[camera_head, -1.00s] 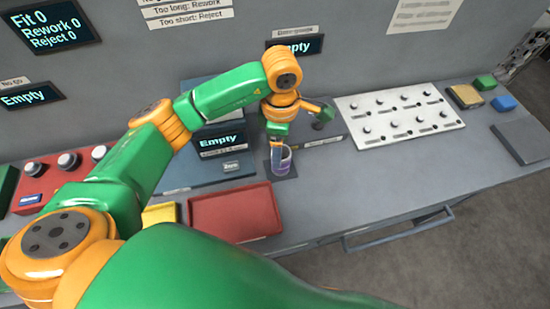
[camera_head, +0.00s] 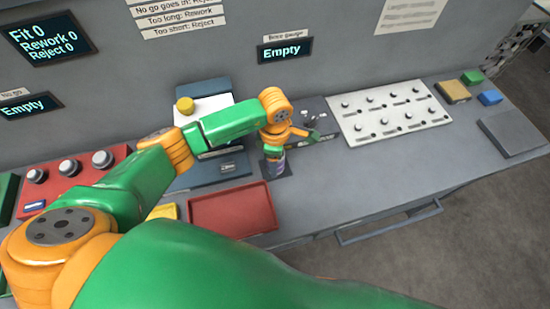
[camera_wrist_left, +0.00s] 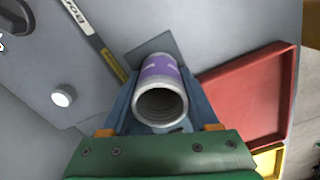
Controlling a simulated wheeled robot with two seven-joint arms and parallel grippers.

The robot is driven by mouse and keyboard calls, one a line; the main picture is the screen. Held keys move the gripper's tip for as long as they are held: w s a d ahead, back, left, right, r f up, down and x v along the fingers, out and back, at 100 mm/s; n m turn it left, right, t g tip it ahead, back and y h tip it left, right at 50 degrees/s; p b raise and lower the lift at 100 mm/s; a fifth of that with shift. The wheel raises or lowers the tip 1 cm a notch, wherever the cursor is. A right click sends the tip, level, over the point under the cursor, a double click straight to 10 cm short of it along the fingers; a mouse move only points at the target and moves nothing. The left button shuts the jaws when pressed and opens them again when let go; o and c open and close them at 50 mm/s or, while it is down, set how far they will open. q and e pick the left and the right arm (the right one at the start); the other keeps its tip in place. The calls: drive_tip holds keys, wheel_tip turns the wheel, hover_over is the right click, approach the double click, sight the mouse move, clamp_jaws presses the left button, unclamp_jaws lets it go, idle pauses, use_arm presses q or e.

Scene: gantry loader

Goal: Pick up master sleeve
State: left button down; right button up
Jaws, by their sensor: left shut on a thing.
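The master sleeve is a hollow silver-grey cylinder with a purple band (camera_wrist_left: 160,75), standing on a small dark square pad (camera_wrist_left: 145,52) in the left wrist view. In the head view the sleeve (camera_head: 275,169) is mostly hidden by my left gripper (camera_head: 273,162), which reaches down over it. In the left wrist view, the blue-grey fingers of my left gripper (camera_wrist_left: 160,100) are on both sides of the sleeve and shut on it. I look into its open end. My right gripper is not in view.
A red tray (camera_head: 232,211) lies close by, left of the pad in the head view. The bore gauge's dark plate (camera_head: 313,118) is just behind. A white panel of knobs (camera_head: 388,110) stands to the right. Bare bench (camera_head: 350,180) lies right of the pad.

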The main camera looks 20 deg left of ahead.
use_arm(q)
drive_tip(key=shift+w+r, duration=0.1)
drive_tip(key=shift+r, duration=0.15)
wheel_tip(320, 180, up, 3)
drive_tip(key=shift+d+f+b, duration=0.1)
drive_tip(key=shift+f+b, duration=0.05)
drive_tip(key=shift+b, duration=1)
drive_tip(key=s+d+r+b, duration=0.1)
drive_tip(key=s+d+r, duration=0.1)
drive_tip(key=s+r, duration=0.3)
drive_tip(key=s+d+r+b, duration=0.1)
drive_tip(key=s+d+r, duration=0.2)
drive_tip(key=s+r, duration=0.2)
drive_tip(key=s, duration=0.3)
drive_tip(key=shift+d, duration=0.3)
wheel_tip(320, 180, up, 4)
drive_tip(key=p, duration=0.2)
drive_tip(key=shift+r+p, duration=0.2)
drive_tip(key=shift+p, duration=0.1)
